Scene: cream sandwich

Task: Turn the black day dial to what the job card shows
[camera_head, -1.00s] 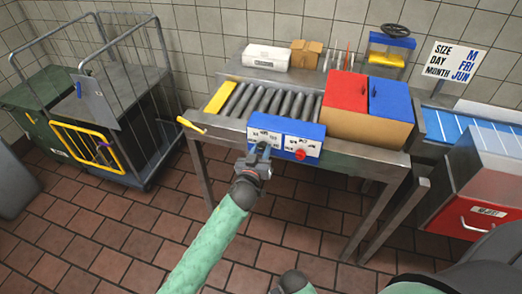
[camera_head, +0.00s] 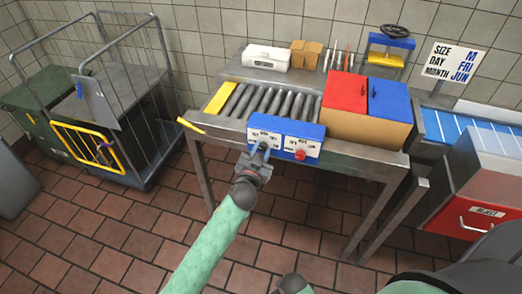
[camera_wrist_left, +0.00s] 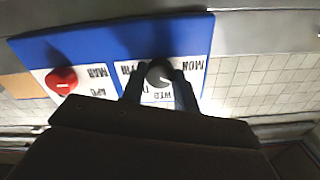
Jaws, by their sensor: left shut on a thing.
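The job card (camera_head: 453,62) at the right in the head view reads SIZE M, DAY FRI, MONTH JUN. The blue control box (camera_head: 286,124) with two white label plates sits on the front edge of the roller bench. My left gripper (camera_head: 262,150) is at its left plate. In the left wrist view the black day dial (camera_wrist_left: 158,73) is between the two fingers of my left gripper (camera_wrist_left: 160,84), which is shut on it. A pale pointer mark shows on the dial, but its exact day is unclear. Day labels around it appear upside down, partly covered by the fingers.
The red dial (camera_wrist_left: 62,81) is on the neighbouring month plate and also shows in the head view (camera_head: 300,154). A red and blue-lidded box (camera_head: 365,128) stands right of the rollers. A wire cage trolley (camera_head: 120,100) stands at the left.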

